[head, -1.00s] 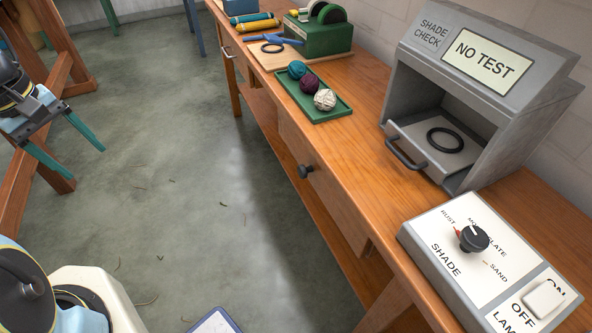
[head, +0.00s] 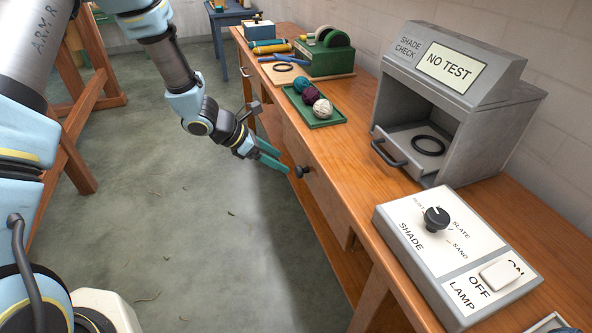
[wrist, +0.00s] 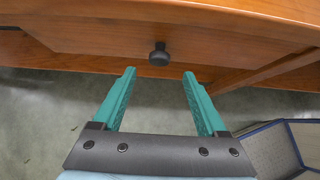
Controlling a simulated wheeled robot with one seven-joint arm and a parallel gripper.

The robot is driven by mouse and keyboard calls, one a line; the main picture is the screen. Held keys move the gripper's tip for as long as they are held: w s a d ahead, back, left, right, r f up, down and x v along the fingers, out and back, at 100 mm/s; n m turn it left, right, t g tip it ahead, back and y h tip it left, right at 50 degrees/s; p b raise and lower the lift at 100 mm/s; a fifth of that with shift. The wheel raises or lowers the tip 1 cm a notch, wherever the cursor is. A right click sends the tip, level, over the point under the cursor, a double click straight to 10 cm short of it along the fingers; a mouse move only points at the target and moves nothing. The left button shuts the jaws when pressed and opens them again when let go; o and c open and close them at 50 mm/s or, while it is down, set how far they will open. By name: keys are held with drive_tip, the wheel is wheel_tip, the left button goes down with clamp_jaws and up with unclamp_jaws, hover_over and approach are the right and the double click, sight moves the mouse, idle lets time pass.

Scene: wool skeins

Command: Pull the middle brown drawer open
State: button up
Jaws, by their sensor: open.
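The brown drawer (head: 327,199) is in the front of the wooden bench and looks closed, its face flush with the bench front. Its round dark knob (head: 301,171) sticks out from the face. In the wrist view the knob (wrist: 159,55) is ahead of my gripper (wrist: 159,73), roughly midway between the two teal fingers and just beyond their tips. My gripper (head: 287,163) is open and empty, close to the knob in the head view. The knob does not look touched by either finger.
The bench top holds a green tray (head: 329,124) with wool balls, a grey shade-check box (head: 440,185) and a control panel (head: 460,240). Another drawer handle (head: 252,106) is farther along. A blue-edged bin (wrist: 270,145) shows at lower right in the wrist view.

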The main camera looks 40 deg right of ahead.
sight(296, 170)
drive_tip(key=p+x, duration=0.1)
drive_tip(key=x, duration=0.6)
drive_tip(key=shift+d+f, duration=0.15)
clamp_jaws()
idle(0.4)
idle(0.9)
